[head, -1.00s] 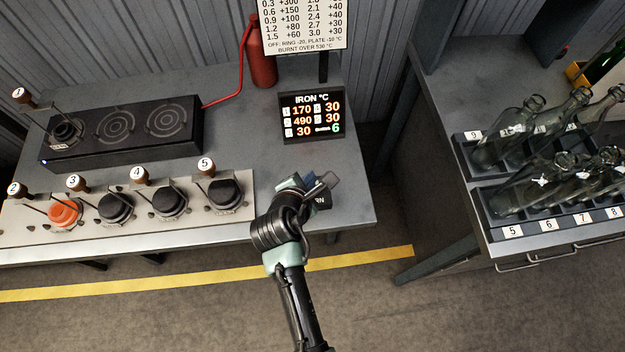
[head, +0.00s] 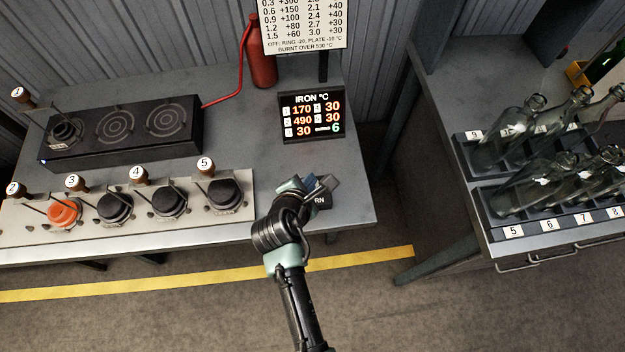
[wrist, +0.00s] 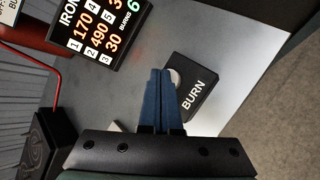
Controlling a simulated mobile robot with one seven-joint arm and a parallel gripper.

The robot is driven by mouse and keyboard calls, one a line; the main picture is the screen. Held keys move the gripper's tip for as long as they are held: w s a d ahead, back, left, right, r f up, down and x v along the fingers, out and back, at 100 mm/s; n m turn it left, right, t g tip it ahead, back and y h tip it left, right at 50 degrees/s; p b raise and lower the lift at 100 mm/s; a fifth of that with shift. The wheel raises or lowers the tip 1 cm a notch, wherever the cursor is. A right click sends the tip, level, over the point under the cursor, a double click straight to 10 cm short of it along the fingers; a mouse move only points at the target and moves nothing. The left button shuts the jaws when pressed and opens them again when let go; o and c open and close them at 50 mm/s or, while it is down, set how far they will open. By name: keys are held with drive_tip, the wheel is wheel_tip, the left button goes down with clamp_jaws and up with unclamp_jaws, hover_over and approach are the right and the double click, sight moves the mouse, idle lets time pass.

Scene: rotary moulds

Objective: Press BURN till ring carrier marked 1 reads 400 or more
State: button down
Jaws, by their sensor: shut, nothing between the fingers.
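The ring carrier marked 1 (head: 65,131) sits on the left ring of the black hot plate (head: 150,143) in the head view; it is dark. The iron display (head: 311,117) reads 170 for 1, 490 for 2, 30 for the others, and burns 6; it also shows in the wrist view (wrist: 97,30). The BURN box (wrist: 196,92) lies on the bench, with a pale round button (wrist: 175,77) partly hidden by my fingers. My gripper (wrist: 161,72) is shut and empty, its tips at the button; I cannot tell whether they touch it. In the head view my gripper (head: 328,186) largely covers the box.
Ring carrier 2 (head: 64,213) glows orange on the front plate (head: 140,225), beside dark carriers 3 (head: 115,208), 4 (head: 168,201) and 5 (head: 224,195). A red extinguisher (head: 262,65) stands behind. Glass bottles (head: 512,140) fill racks on the right bench.

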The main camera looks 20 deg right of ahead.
drive_tip(key=shift+f, duration=0.25)
idle(0.4)
drive_tip(key=shift+r+p, duration=0.9)
drive_tip(key=shift+p, duration=0.1)
wheel_tip(320, 180, up, 5)
drive_tip(key=p, duration=0.5)
drive_tip(key=shift+p, duration=0.3)
